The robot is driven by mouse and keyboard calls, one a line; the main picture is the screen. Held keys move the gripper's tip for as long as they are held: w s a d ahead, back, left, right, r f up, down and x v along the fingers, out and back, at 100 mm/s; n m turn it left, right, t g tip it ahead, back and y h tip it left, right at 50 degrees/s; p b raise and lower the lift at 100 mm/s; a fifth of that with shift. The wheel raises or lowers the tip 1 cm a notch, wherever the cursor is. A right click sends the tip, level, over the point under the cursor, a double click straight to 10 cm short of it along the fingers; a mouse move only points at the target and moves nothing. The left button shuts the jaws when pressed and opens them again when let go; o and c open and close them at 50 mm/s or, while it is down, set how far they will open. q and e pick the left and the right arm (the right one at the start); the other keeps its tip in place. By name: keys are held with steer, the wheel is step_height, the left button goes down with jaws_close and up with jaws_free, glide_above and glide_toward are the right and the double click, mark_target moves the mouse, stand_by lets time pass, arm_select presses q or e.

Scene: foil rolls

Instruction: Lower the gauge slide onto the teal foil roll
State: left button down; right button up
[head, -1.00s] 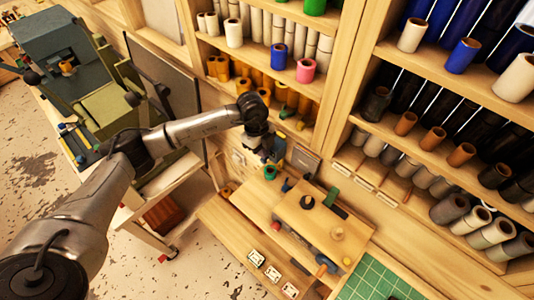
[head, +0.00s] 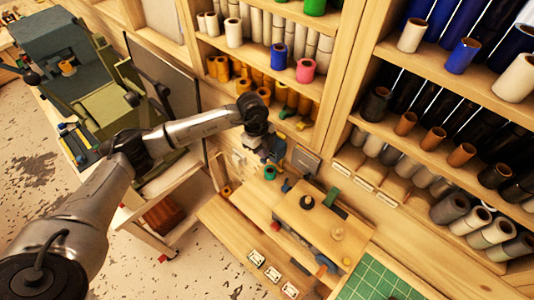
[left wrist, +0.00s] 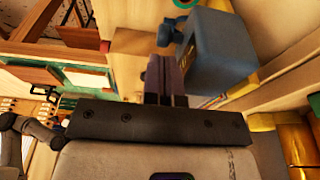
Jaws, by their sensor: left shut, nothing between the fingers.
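My left gripper (head: 261,148) is beside a blue-grey block (head: 278,147), which I take to be the gauge slide, above the back of the wooden bench. In the left wrist view the gripper's dark fingers (left wrist: 165,80) are shut with nothing between them. There the blue-grey block (left wrist: 220,50) is just right of them; whether they touch it I cannot tell. A teal-green roll end (head: 270,173) is just below the gripper in the head view. How much space lies between block and roll is unclear. My right gripper is in neither view.
The wooden bench (head: 235,225) carries a raised platform with a black knob (head: 307,201). A green cutting mat (head: 375,280) lies at the lower right. Shelves of rolls stand behind, and a green machine (head: 115,105) stands at the left.

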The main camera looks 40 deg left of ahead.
mark_target(263, 160)
arm_select(q)
steer(key=shift+f, duration=0.45)
stand_by(0.5)
steer(key=shift+f+b, duration=0.9)
steer(key=shift+f, duration=0.3)
steer(key=shift+s+a+r+p, duration=0.1)
steer(key=shift+s+r+p, duration=0.4)
steer(key=shift+s+p, duration=0.35)
steer(key=shift+s+d+r+p, duration=0.1)
steer(key=shift+s+r+p, duration=0.45)
steer(key=shift+s+p, duration=0.25)
steer(key=shift+s+a+r+p, duration=0.1)
steer(key=shift+s+r+p, duration=0.4)
steer(key=shift+s+p, duration=0.35)
